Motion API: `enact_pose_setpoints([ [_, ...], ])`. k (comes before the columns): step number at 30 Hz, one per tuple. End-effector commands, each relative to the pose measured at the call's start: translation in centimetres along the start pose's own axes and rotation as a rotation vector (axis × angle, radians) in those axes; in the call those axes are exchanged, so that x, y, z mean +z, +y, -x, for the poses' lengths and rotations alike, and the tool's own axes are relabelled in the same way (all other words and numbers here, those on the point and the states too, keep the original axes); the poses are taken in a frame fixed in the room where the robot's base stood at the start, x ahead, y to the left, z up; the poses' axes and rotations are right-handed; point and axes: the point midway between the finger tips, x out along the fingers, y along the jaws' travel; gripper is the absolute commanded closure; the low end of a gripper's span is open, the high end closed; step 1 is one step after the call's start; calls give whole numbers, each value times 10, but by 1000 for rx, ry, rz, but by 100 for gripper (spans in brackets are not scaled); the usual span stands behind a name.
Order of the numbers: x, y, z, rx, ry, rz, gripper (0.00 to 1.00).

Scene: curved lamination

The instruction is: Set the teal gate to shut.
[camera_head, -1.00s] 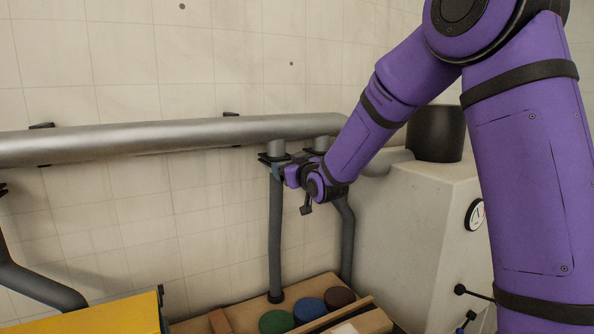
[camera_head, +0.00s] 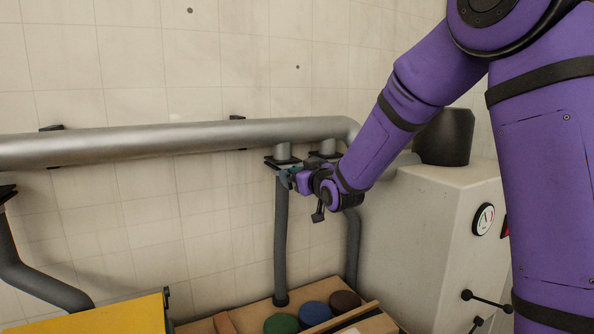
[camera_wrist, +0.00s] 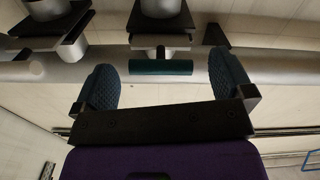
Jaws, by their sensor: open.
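My gripper (camera_wrist: 164,82) is open and holds nothing. In the head view my gripper (camera_head: 290,178) is at the top of a grey drop pipe (camera_head: 281,235), just below its black flange. The gate is mostly hidden there by the gripper, and I cannot tell its handle from the fingers.
A thick metal duct (camera_head: 180,138) runs along the tiled wall. Another drop pipe (camera_head: 353,245) stands close on the right. A pale cabinet (camera_head: 425,240) with a gauge is beyond it. A yellow panel (camera_head: 110,318) and a wooden tray with coloured discs (camera_head: 281,324) are below.

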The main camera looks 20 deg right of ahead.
Motion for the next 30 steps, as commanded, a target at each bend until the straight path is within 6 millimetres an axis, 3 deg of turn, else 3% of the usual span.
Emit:
enact_pose_setpoints([
  [6, -1, 0, 43, 1, 1, -1, 1],
  [12, -1, 0, 67, 0, 1, 0, 1],
  [30, 0, 0, 75, 1, 0, 0, 1],
])
